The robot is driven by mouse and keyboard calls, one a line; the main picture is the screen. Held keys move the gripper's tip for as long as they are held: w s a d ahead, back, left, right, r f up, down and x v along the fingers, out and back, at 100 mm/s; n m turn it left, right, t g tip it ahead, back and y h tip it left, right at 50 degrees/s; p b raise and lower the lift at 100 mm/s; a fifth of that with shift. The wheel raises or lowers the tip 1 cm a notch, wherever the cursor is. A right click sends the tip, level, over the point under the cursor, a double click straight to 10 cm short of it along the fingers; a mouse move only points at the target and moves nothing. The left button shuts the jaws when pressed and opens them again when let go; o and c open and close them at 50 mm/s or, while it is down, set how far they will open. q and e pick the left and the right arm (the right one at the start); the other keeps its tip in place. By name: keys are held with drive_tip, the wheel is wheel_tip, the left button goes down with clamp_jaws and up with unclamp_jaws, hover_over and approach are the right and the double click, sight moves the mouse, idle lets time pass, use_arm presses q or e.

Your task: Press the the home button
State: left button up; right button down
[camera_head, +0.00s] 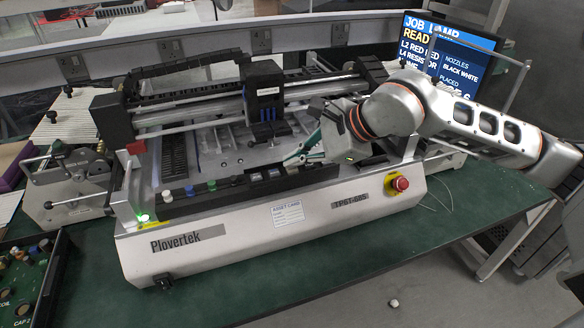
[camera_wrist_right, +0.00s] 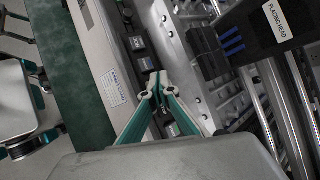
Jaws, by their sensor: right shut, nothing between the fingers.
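The placing machine (camera_head: 240,238) stands on the green bench, with a row of controls along its front ledge. Darker square controls (camera_wrist_right: 137,43) continue right, toward my gripper. I cannot read which one is the home button. My right gripper (camera_head: 288,162) is shut and empty, its green fingers slanting down left over the ledge. In the wrist view its fingertips (camera_wrist_right: 158,76) meet close to the dark controls; contact cannot be told.
A red emergency stop (camera_head: 400,184) sits on the machine's right front. The black placing head (camera_head: 264,90) hangs behind the ledge. A monitor (camera_head: 452,55) stands behind my right arm. A grey and teal part (camera_wrist_right: 20,105), seemingly my left gripper, shows beyond the bench edge.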

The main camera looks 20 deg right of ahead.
sight(296, 170)
use_arm(q)
drive_tip(key=shift+s+f, duration=0.1)
drive_tip(key=shift+f, duration=0.2)
use_arm(e)
drive_tip(key=shift+f, duration=0.3)
use_arm(q)
drive_tip(key=shift+r, duration=0.15)
use_arm(e)
drive_tip(key=shift+r, duration=0.15)
use_arm(q)
drive_tip(key=shift+w+r+p, duration=0.25)
drive_tip(key=shift+r+p, duration=0.05)
drive_tip(key=shift+r, duration=0.25)
use_arm(e)
drive_tip(key=shift+r, duration=0.7)
drive_tip(key=shift+r+p, duration=1.4)
drive_tip(key=shift+r, duration=1.15)
use_arm(q)
drive_tip(key=r, duration=0.2)
drive_tip(key=w+r, duration=0.1)
drive_tip(key=shift+r+t, duration=0.3)
drive_tip(key=shift+r, duration=0.1)
use_arm(e)
drive_tip(key=shift+f, duration=0.1)
use_arm(q)
drive_tip(key=shift+d+f, duration=0.1)
use_arm(e)
drive_tip(key=shift+s+d, duration=0.1)
